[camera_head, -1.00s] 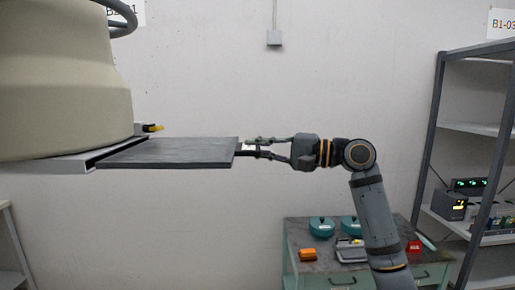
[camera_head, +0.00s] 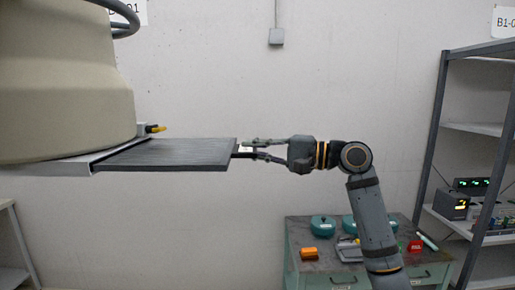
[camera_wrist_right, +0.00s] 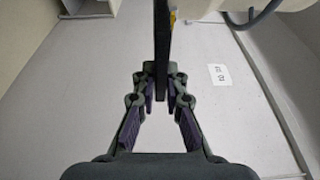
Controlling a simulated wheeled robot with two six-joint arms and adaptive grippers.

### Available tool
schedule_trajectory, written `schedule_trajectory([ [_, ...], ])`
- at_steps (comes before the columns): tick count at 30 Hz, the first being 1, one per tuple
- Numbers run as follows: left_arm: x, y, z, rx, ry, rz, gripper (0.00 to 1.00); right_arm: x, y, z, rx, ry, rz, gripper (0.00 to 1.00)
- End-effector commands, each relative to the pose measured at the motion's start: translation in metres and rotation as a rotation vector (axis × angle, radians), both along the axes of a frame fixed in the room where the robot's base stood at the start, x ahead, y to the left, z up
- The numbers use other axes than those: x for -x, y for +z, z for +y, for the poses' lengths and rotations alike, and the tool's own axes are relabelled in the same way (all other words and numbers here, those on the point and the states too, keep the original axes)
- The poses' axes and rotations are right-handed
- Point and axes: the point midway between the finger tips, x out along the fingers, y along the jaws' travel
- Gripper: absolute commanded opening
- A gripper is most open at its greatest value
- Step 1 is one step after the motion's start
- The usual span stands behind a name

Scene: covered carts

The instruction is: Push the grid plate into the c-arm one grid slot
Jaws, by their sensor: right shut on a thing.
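The grid plate (camera_head: 165,154) is a flat dark grey panel. Its left part is inside the light metal grid slot (camera_head: 70,166) under the big beige c-arm housing (camera_head: 65,110), and most of its visible length sticks out to the right. My right gripper (camera_head: 252,149) is shut on the small grip at the plate's right edge. In the right wrist view the plate shows edge-on as a dark upright bar (camera_wrist_right: 162,40) between my fingertips (camera_wrist_right: 160,92). How deep the plate goes into the slot is hidden. My left gripper is not in view.
A yellow-tipped knob (camera_head: 155,128) sits behind the slot. A grey shelf rack (camera_head: 447,120) is at the right. The space around the plate is clear.

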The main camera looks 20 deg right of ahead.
Motion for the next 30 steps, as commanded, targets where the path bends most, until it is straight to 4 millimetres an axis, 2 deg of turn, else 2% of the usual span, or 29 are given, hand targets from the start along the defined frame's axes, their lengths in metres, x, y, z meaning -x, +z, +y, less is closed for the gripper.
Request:
schedule_trajectory([
  [30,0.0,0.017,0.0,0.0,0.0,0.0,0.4,-0.007,0.002,0.025,-0.004,0.001,-0.001,0.0],
])
